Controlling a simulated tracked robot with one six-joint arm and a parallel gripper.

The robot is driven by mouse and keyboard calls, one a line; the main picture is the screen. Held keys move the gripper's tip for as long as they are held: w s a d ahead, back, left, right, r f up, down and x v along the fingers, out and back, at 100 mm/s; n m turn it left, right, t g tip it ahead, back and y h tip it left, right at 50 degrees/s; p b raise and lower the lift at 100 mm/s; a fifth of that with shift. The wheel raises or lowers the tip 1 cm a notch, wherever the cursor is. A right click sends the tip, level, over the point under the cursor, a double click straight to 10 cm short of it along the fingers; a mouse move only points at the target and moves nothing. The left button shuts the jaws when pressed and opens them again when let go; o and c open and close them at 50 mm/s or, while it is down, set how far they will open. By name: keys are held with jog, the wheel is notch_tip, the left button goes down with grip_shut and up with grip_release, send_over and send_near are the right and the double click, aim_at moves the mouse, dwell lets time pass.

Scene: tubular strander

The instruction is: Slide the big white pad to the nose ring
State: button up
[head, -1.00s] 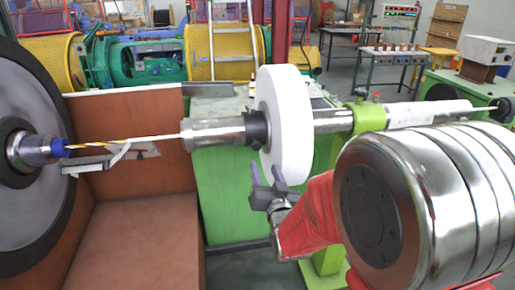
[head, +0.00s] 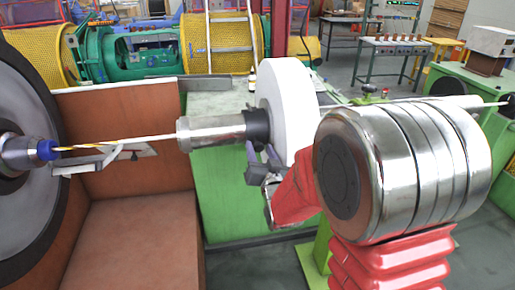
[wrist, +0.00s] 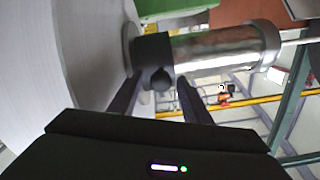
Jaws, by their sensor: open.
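The big white pad (head: 287,95) is a thick white disc standing upright around the horizontal shaft; it fills the left of the wrist view (wrist: 45,60). A black collar (head: 257,126) sits against its left face, around the metal sleeve (head: 212,133). In the wrist view the collar (wrist: 152,50) has a dark knob (wrist: 161,78) facing me. My gripper (head: 261,152) is open just below the collar, beside the pad. In the wrist view its fingertips (wrist: 157,83) lie on either side of the knob; contact cannot be told. I cannot tell which part is the nose ring.
A thin striped strand (head: 105,144) runs from the sleeve to the blue-tipped spindle (head: 45,150) at the left. A brown guard box (head: 120,110) and a green machine body (head: 225,190) lie behind and below.

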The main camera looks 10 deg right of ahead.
jog(key=shift+w, duration=0.1)
jog(key=shift+c, duration=0.4)
grip_shut()
